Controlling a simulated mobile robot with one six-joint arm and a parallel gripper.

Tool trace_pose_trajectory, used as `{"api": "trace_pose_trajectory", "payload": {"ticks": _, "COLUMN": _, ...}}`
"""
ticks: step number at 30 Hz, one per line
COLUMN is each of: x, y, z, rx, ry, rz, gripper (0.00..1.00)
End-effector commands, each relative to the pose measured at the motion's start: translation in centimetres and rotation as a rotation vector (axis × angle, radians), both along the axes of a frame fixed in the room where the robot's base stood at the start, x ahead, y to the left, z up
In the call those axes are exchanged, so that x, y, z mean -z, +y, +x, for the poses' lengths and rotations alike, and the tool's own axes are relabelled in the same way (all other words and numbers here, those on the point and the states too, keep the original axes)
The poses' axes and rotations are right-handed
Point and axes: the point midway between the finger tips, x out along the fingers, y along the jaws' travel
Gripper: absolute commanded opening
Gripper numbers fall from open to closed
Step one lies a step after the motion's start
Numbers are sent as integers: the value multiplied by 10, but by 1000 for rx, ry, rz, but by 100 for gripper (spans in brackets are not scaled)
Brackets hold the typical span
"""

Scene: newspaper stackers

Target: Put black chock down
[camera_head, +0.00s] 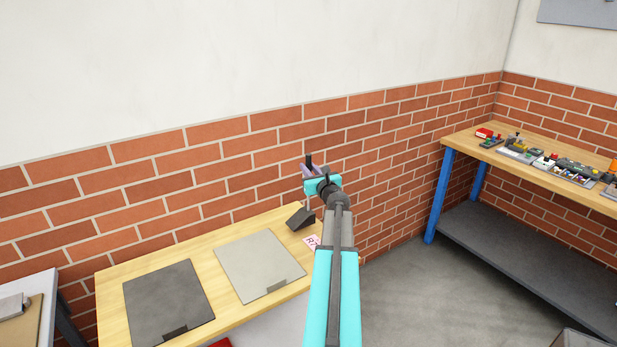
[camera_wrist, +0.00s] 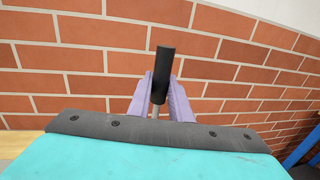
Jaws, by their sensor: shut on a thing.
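My gripper (camera_head: 309,169) is raised in front of the brick wall, above the back right of the wooden table. Its purple fingers, also in the wrist view (camera_wrist: 161,95), are shut on a black cylindrical piece (camera_wrist: 162,72) with a grey stem below it. The piece stands nearly upright, tilted a little, and sticks up past the fingers. It also shows small in the head view (camera_head: 309,158). I cannot tell whether this piece is the black chock. A dark wedge-shaped block (camera_head: 300,217) rests on the table, below my gripper and apart from it.
The wooden table (camera_head: 112,278) carries a dark grey plate (camera_head: 165,297), a light grey plate (camera_head: 255,262) and a small lettered card (camera_head: 312,242), partly behind my arm. A workbench (camera_head: 545,143) with several small parts stands at right. Grey floor lies between them.

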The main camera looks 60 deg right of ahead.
Motion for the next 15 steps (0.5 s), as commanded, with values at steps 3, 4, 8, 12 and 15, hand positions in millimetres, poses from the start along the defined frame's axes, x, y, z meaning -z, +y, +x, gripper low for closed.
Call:
{"api": "trace_pose_trajectory", "payload": {"ticks": 3, "x": 8, "y": 0, "z": 1, "rx": -1, "ry": -2, "rz": 3, "gripper": 0}}
{"api": "trace_pose_trajectory", "payload": {"ticks": 4, "x": 12, "y": 0, "z": 1, "rx": -1, "ry": -2, "rz": 3, "gripper": 0}}
{"api": "trace_pose_trajectory", "payload": {"ticks": 8, "x": 23, "y": 0, "z": 1, "rx": -1, "ry": -2, "rz": 3, "gripper": 0}}
{"api": "trace_pose_trajectory", "payload": {"ticks": 12, "x": 32, "y": 0, "z": 1, "rx": -2, "ry": -2, "rz": 1, "gripper": 0}}
{"api": "trace_pose_trajectory", "payload": {"ticks": 15, "x": 33, "y": 0, "z": 1, "rx": -1, "ry": -3, "rz": 1, "gripper": 0}}
